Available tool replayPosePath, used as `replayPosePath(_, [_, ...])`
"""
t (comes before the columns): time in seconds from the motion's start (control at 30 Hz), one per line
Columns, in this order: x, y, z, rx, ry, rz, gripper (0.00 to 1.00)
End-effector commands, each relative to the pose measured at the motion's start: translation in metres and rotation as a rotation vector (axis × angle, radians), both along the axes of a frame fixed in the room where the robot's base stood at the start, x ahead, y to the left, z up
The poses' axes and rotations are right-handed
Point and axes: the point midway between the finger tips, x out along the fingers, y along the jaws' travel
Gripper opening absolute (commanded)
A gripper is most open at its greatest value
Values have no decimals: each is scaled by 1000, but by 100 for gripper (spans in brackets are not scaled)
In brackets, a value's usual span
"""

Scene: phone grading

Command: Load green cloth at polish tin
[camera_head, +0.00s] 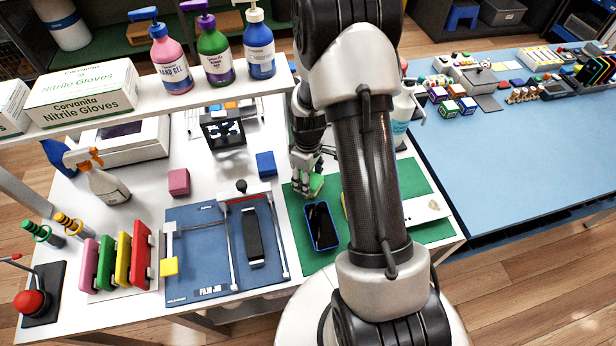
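My gripper (309,183) points down over the back left part of the green mat (417,186). A brighter green piece, probably the green cloth (316,184), shows right at its fingertips. The fingers and the cloth overlap at this size, so I cannot tell whether they close on it or only stand around it. I cannot make out the polish tin; my arm covers the middle of the mat. A sliver of something yellow (345,205) shows at the left edge of my arm.
A dark phone with a blue rim (322,226) lies on the mat in front of my gripper. A blue film jig (205,245) is to the left, with a blue block (266,164) behind it. A spray bottle (402,112) stands behind my arm. A shelf with pump bottles (214,52) spans the back left.

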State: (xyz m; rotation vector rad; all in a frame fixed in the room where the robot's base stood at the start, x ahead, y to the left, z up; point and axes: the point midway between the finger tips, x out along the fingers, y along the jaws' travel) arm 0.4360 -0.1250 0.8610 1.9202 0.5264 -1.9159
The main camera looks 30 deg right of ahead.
Motion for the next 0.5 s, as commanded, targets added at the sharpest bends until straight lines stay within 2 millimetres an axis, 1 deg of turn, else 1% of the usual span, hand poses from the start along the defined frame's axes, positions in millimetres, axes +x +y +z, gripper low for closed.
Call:
replayPosePath(0.07, [-1,0,1,1,4,0,28])
replayPosePath(0.17, [-1,0,7,1,3,0,28])
replayPosePath(0.5, [-1,0,36,0,1,0,28])
